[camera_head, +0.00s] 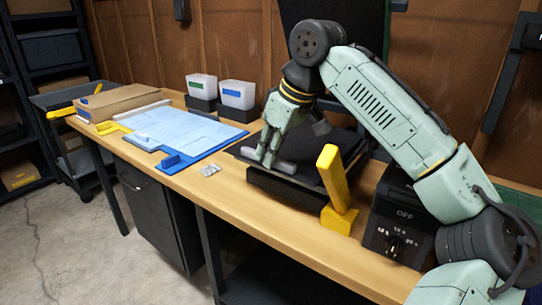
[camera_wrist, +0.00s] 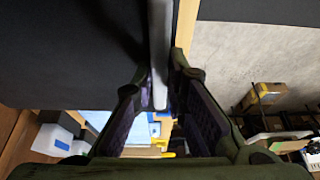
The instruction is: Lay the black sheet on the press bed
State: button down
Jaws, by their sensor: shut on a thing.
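The press bed (camera_head: 262,182) is a low black slab on the bench, right of the blue mat. My gripper (camera_head: 272,158) is low over its front left part, pointing down, fingers shut on a light grey bar (camera_wrist: 160,45). In the wrist view the bar runs between the fingers (camera_wrist: 160,105). A large black surface (camera_wrist: 70,45), which looks like the black sheet, lies beside the bar there. In the head view flat black material shows behind my gripper. I cannot tell where sheet and bed divide, or whether the bar is the sheet's edge.
A yellow upright lever (camera_head: 330,175) stands at the bed's front right, beside a black control box (camera_head: 400,225) marked OFF. A blue mat (camera_head: 185,130) with pale sheets lies left. Two white bins (camera_head: 237,95) stand behind it. A dark panel (camera_head: 320,15) rises behind my arm.

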jog(key=shift+f, duration=0.65)
jog(key=c, duration=1.6)
grip_release()
jog(key=shift+r, duration=0.1)
jog(key=v, duration=1.2)
